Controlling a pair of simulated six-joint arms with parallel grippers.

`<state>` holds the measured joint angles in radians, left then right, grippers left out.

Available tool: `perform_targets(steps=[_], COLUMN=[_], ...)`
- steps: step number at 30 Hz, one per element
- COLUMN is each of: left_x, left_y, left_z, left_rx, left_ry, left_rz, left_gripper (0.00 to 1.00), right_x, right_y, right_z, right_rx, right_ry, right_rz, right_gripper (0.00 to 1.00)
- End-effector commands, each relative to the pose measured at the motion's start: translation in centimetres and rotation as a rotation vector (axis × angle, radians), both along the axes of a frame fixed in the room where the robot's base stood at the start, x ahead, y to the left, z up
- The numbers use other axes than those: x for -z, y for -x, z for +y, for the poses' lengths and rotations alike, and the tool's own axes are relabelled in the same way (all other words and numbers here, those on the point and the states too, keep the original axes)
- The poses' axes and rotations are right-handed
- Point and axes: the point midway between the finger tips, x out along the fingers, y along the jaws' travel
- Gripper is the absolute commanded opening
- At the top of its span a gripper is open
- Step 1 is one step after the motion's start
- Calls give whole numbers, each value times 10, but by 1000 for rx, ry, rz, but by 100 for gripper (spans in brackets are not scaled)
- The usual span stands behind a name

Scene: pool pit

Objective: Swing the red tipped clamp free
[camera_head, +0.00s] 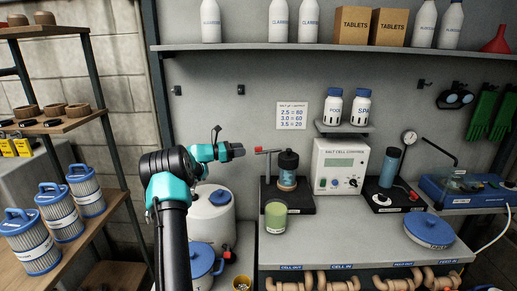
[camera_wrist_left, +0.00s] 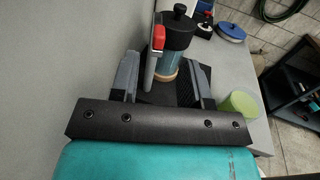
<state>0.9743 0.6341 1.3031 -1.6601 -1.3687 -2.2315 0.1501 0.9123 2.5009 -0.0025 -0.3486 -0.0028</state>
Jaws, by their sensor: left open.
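The red tipped clamp (camera_head: 267,151) shows in the head view as a thin bar with a red end, level with the top of a black-capped clear blue cylinder (camera_head: 287,180). In the left wrist view, the clamp's red tip (camera_wrist_left: 158,37) and grey lever stand in front of the cylinder's black cap (camera_wrist_left: 179,31). My left gripper (camera_head: 240,150) is just left of the red tip, pointing at it. Its two fingers (camera_wrist_left: 162,72) are spread in the wrist view, with the clamp seen between them and apparently not gripped. My right gripper is in neither view.
The cylinder stands on a black base (camera_head: 301,207) on the grey bench (camera_head: 340,240). A green cup (camera_head: 276,216) is in front and a white control box (camera_head: 339,166) to the right. A white drum (camera_head: 211,218) stands below my left arm.

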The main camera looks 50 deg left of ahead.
Motion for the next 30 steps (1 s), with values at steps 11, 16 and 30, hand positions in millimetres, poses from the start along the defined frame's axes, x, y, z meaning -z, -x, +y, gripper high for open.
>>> perform_targets(steps=[11, 16, 30], left_x=[0, 0, 0], left_y=[-58, -73, -78], left_z=[-29, -37, -39], left_rx=[2, 1, 0], left_ry=[0, 0, 0], left_rz=[-1, -1, -1], left_gripper=[43, 43, 34], right_x=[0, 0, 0], right_y=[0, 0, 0], right_z=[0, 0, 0], right_rx=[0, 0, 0], right_ry=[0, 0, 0], right_rz=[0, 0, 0], right_gripper=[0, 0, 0])
